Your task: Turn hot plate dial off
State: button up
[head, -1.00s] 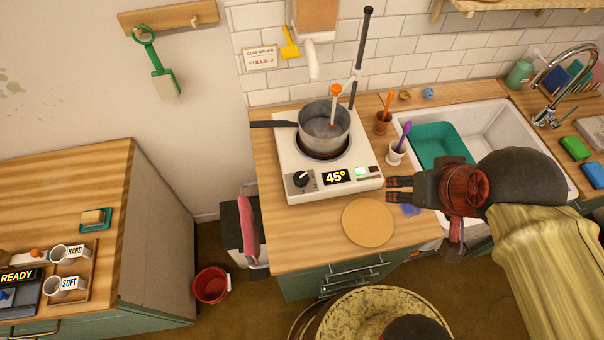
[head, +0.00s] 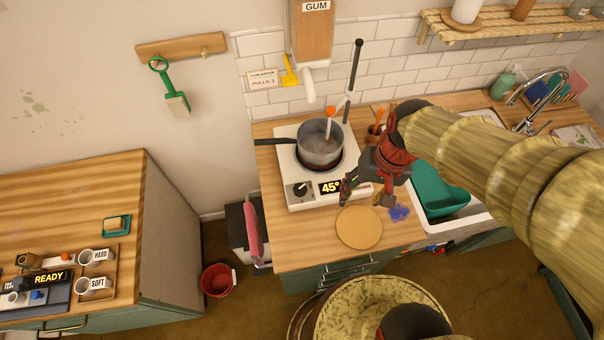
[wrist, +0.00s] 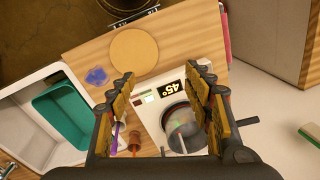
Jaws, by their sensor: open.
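The white hot plate (head: 306,205) stands on the wooden counter. Its black dial (head: 300,189) is on the front panel, left of a display (head: 331,188) reading 45°. A steel pot (head: 320,150) sits on its burner, with a stirring rod and orange-tipped piece in it. My gripper (head: 360,198) is open and empty above the plate's right front corner, right of the dial and partly over the display. In the wrist view the open fingers (wrist: 166,90) frame the hot plate (wrist: 150,112) and display (wrist: 171,88); the dial is hidden there, behind the right finger.
A round cork mat (head: 359,228) lies in front of the hot plate, with a purple-blue patch (head: 399,213) beside it. A cup (head: 375,134) with an orange tool stands behind my gripper. A sink with a teal tub (head: 438,193) is at right. The pot handle (head: 275,142) points left.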

jog(key=w+a+f+m+g+y+p, duration=0.1)
jog(key=w+a+f+m+g+p, duration=0.1)
jog(key=w+a+f+m+p, duration=0.25)
jog(key=m+t+y+p, duration=0.2)
jog(key=m+p, duration=0.1)
jog(key=m, duration=1)
send_near(301, 188)
jog(key=f, duration=0.1)
jog(key=shift+a+x, duration=0.15)
jog(key=shift+x, duration=1.85)
jog(key=shift+a+x, duration=0.15)
jog(key=shift+x, duration=1.85)
jog(key=shift+r, duration=0.15)
jog(key=c, duration=1.1)
